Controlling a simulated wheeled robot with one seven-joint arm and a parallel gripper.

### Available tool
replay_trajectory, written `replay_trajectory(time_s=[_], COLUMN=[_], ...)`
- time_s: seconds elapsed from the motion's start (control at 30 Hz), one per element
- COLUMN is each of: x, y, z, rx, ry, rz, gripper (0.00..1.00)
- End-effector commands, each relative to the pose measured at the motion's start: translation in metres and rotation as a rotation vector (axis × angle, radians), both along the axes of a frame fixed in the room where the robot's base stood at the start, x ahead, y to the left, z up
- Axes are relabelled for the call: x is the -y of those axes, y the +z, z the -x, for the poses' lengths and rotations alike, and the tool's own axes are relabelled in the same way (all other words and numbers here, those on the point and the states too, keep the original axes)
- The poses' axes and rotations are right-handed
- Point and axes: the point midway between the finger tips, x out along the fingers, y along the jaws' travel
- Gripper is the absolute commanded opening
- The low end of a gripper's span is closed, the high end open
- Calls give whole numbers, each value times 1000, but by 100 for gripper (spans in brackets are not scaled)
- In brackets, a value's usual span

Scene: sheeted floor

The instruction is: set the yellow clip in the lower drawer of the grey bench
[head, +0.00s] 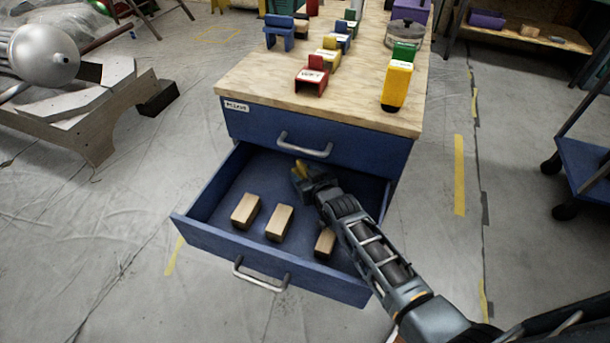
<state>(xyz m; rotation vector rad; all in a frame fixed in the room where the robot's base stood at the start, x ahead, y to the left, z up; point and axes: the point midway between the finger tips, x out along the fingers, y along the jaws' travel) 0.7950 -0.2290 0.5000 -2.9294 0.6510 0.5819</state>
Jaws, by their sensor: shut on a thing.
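My gripper (303,176) is shut on a small yellow piece, the yellow clip (301,168), partly hidden by the jaws. My arm reaches in from the lower right, and the gripper is over the back part of an open drawer (228,252). I cannot tell whether the clip touches the drawer floor. The drawer is the lower one of a bench (300,120) with blue drawer fronts and a wooden top; it looks blue, not grey. The drawer above it is shut.
Wooden blocks lie in the drawer: one at left (245,211), one in the middle (280,223), one at right (325,242) beside my arm. The benchtop holds a red clip (312,78), a yellow and green one (397,80) and several others. A blue cart (585,165) stands right.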

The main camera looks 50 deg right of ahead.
Motion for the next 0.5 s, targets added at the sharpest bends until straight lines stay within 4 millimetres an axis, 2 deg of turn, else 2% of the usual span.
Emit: replay_trajectory(time_s=[0.3, 0.33, 0.5], x=[0, -1, -1], y=[-8, -9, -11], z=[1, 1, 2], rx=[-2, -4, -7], ry=[0, 0, 1], rz=[-1, -2, -4], gripper=[7, 55, 71])
